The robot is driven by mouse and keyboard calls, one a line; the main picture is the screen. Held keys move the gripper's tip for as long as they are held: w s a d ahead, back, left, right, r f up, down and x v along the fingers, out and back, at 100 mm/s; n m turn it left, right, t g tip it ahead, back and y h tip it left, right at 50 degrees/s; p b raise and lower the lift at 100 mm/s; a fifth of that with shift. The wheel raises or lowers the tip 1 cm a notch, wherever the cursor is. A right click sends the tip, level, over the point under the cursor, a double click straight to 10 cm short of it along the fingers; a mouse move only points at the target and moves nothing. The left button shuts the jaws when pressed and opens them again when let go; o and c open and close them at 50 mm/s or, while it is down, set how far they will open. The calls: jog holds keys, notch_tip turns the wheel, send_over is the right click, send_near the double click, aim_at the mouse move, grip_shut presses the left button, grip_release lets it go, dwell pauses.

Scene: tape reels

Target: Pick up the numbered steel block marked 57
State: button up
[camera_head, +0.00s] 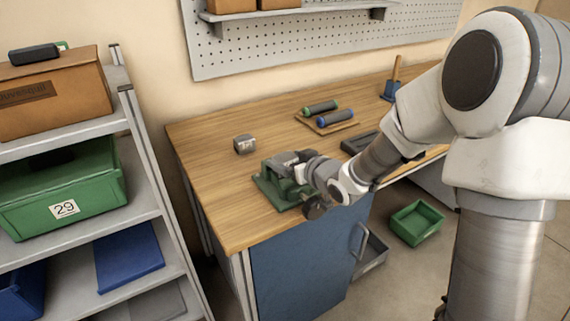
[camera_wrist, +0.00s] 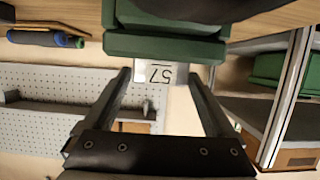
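The steel block marked 57 (camera_wrist: 160,73) shows in the wrist view as a pale grey face with an upside-down number label, against the green vise (camera_wrist: 165,47). In the head view the green vise (camera_head: 272,190) stands near the table's front left edge, with my gripper (camera_head: 290,163) over it. My gripper's two fingers (camera_wrist: 158,76) are spread, one on each side of the marked face. I cannot tell whether they touch it. How the vise holds the block is hidden. Another grey block (camera_head: 244,145) stands on the table behind the vise; its marking is not readable.
The wooden table (camera_head: 210,190) is clear left of the vise. A board with green and blue rolls (camera_head: 325,115) and a dark tray (camera_head: 360,141) lie farther back. A shelf with a green bin (camera_head: 70,180) stands left; a green crate (camera_head: 417,222) is on the floor.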

grip_shut()
jog(key=shift+r, duration=0.1)
